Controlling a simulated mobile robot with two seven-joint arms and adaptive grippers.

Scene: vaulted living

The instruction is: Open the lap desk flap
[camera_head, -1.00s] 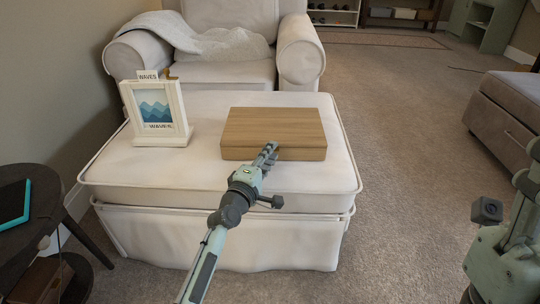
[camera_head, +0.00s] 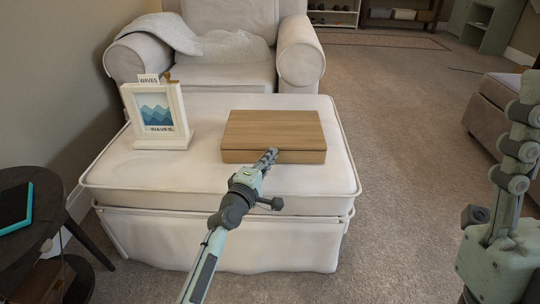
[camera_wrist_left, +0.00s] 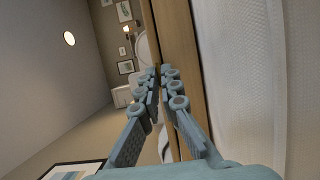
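The lap desk (camera_head: 272,130) is a flat light-brown wooden box on the white ottoman, its flap lying flat as the top. My left gripper (camera_head: 270,156) is at the middle of the box's front edge, its fingertips close against the front face. In the left wrist view the fingers (camera_wrist_left: 163,72) come together at the tips beside the wooden edge (camera_wrist_left: 178,50), with nothing visibly held. Whether the tips touch the flap is hard to tell.
A white picture frame with blue waves (camera_head: 156,112) stands on the ottoman (camera_head: 205,180), left of the box. An armchair (camera_head: 228,75) is behind. A dark round side table (camera_head: 42,215) stands at the left. Carpet at the right is open.

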